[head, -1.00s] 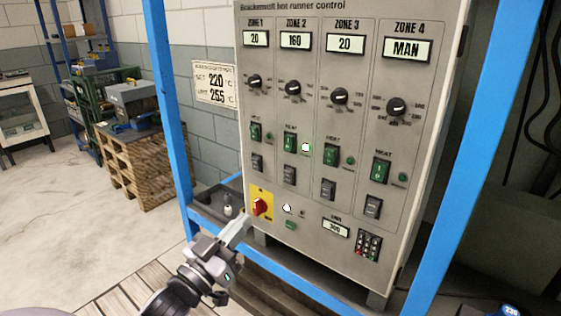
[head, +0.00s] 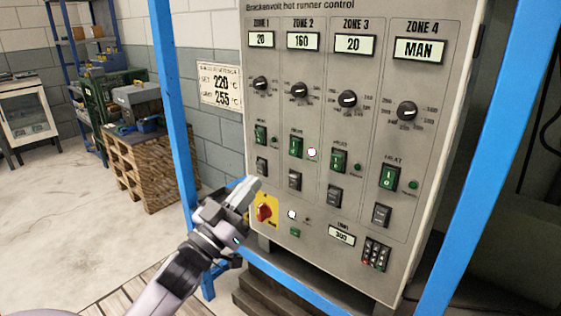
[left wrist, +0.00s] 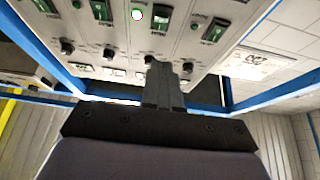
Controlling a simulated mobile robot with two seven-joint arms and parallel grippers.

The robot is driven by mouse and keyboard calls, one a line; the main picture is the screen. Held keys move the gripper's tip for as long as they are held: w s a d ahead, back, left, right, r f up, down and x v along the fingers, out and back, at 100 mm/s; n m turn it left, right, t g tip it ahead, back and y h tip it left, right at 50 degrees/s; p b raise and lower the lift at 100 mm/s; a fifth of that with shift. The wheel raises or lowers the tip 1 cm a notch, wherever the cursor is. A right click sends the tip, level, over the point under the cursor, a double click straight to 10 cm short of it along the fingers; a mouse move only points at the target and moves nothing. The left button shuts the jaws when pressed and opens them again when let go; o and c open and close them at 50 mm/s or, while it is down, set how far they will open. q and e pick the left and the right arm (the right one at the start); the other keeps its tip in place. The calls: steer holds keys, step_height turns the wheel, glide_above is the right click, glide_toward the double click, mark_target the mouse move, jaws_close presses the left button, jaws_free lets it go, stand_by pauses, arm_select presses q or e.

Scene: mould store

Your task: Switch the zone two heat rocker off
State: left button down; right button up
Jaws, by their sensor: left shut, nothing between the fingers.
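The zone two heat rocker (head: 296,147) is a green rocker in the second column of the grey control panel (head: 330,215), with a brightly lit lamp (head: 311,153) on its right. In the left wrist view, the same rocker (left wrist: 161,17) is near the top edge, with the lit lamp (left wrist: 137,14) to its left. My left gripper (head: 252,186) is shut and empty, in front of the panel's lower left, below and left of the rocker and apart from it. Its closed fingers also show in the left wrist view (left wrist: 160,68). My right gripper is out of view.
Similar heat rockers for zone one (head: 260,134), zone three (head: 338,161) and zone four (head: 388,178) flank it, with dark switches below. A red rotary switch (head: 264,212) sits close by my left gripper. Blue frame posts (head: 174,110) stand on both sides of the panel.

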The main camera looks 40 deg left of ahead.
mark_target(291, 153)
arm_select(q)
steer(key=shift+w+d+r, duration=0.1)
steer(key=shift+w+r, duration=0.2)
steer(key=shift+w, duration=1.35)
steer(key=shift+w+d+r, duration=0.15)
steer(key=shift+w+r, duration=0.1)
steer(key=shift+w, duration=1.35)
steer(key=shift+w+d+r, duration=0.1)
steer(key=shift+w+r, duration=0.2)
steer(key=shift+w, duration=1.35)
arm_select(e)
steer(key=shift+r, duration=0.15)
arm_select(q)
steer(key=shift+w+f+t+b, duration=0.3)
steer(key=shift+f+b, duration=0.15)
steer(key=shift+b, duration=0.7)
steer(key=shift+w+f+t+b, duration=0.15)
steer(key=shift+t+b, duration=0.15)
steer(key=shift+b, duration=0.7)
steer(key=shift+r+p, duration=0.3)
steer(key=shift+p, duration=0.05)
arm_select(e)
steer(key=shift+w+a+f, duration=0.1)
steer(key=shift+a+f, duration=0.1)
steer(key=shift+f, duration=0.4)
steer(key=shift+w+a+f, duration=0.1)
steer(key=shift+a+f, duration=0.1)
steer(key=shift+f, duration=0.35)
